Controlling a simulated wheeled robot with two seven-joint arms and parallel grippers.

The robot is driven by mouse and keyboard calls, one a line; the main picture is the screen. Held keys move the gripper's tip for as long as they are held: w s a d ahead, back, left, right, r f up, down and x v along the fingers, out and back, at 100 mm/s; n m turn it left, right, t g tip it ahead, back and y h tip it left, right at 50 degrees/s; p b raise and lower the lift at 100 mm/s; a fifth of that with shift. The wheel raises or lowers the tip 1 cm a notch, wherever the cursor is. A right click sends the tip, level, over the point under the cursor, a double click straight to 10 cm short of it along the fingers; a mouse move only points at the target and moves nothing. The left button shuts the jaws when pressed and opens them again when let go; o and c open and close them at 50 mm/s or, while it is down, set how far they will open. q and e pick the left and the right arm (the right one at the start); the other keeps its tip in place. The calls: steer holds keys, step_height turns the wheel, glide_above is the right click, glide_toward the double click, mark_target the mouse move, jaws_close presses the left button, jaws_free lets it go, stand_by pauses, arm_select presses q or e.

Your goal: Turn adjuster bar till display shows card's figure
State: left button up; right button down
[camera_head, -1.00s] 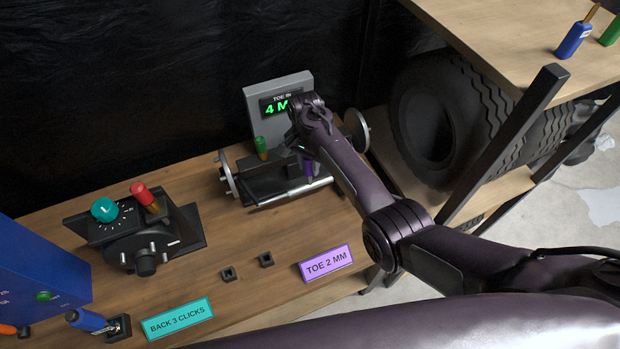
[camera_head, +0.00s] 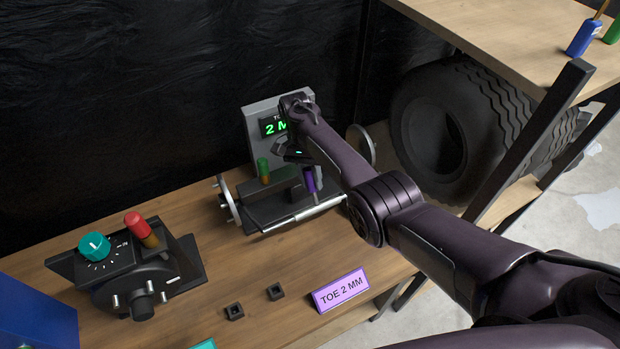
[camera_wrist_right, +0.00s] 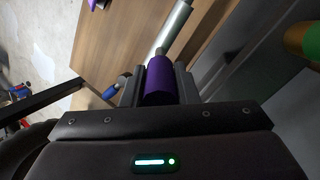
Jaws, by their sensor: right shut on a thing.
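The toe display (camera_head: 268,126) stands at the back of the bench and shows a green 2 with the start of an M; my right arm covers the rest. The purple card (camera_head: 341,290) at the front reads TOE 2 MM. The purple adjuster bar (camera_head: 309,180) stands on the toe rig, above its silver rod (camera_head: 305,213). My right gripper (camera_head: 303,163) is shut on the purple bar, which shows between the fingers in the right wrist view (camera_wrist_right: 159,82). My left gripper is not in view.
A green-and-orange handle (camera_head: 263,170) stands on the rig beside the bar. At left is a unit with a teal knob (camera_head: 93,246) and a red-topped lever (camera_head: 138,226). Two small black sockets (camera_head: 275,291) lie on the bench. A tyre (camera_head: 440,130) and shelf post stand at right.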

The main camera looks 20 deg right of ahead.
steer(key=c, duration=1.5)
jaws_free()
steer(key=o, duration=0.4)
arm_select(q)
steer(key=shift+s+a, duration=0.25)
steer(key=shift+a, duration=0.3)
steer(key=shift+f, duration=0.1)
arm_select(e)
steer(key=shift+w, duration=0.1)
arm_select(q)
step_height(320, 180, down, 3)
steer(key=b, duration=0.2)
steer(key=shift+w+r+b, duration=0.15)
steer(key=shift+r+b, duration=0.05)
steer(key=shift+b, duration=0.15)
arm_select(e)
steer(key=v, duration=0.7)
steer(key=shift+w+r, duration=0.1)
steer(key=shift+r, duration=0.2)
